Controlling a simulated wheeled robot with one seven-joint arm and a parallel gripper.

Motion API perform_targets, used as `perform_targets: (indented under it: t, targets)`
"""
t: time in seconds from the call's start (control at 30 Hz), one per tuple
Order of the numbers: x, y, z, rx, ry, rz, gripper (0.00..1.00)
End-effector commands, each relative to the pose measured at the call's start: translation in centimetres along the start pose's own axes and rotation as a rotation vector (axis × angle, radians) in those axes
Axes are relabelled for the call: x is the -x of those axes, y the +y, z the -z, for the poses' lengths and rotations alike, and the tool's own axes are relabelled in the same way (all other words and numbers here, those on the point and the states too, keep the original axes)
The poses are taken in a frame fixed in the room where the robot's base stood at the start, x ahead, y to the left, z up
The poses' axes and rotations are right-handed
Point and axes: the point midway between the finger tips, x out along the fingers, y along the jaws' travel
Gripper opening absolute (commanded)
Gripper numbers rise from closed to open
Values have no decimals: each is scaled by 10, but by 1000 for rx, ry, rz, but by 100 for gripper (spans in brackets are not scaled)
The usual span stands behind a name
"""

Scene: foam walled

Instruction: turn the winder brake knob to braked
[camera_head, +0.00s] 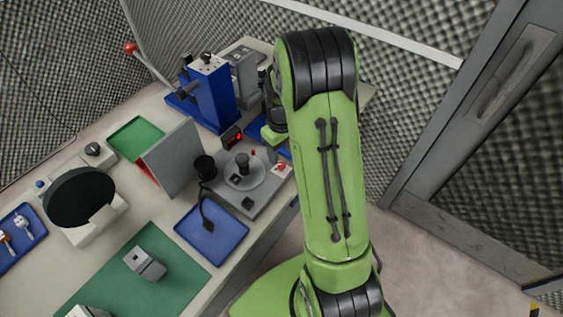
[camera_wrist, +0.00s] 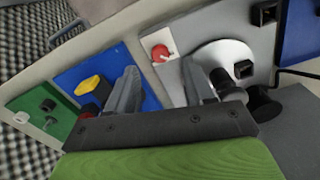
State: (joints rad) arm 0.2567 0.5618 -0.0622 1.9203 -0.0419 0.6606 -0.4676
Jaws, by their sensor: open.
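The winder (camera_head: 240,178) is a grey base with a pale round disc and black posts. In the wrist view its disc (camera_wrist: 225,62) is at the upper right. The brake knob (camera_wrist: 161,53) is small and red on a white plate at the winder's corner. In the head view this plate (camera_head: 281,168) shows small beside my arm. My gripper (camera_wrist: 160,82) is open and empty. The knob appears between and beyond its fingertips, apart from them. In the head view my arm hides most of the gripper. The knob's exact setting is too small to read.
A blue mat with a yellow-topped black item (camera_wrist: 95,88) lies left of the winder in the wrist view. A blue press with a red-ended lever (camera_head: 208,92), a grey upright panel (camera_head: 172,158) and a blue tray (camera_head: 211,232) stand around the winder. Foam walls border the bench.

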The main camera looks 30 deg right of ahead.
Motion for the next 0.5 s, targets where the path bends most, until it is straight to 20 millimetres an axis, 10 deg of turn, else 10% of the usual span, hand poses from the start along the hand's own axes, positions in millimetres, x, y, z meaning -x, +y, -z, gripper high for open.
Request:
perform_targets:
  t: [0.2,0.5]
  targets:
    - [-42,0,0,0,-1,1,53]
    - [-50,0,0,0,1,-1,53]
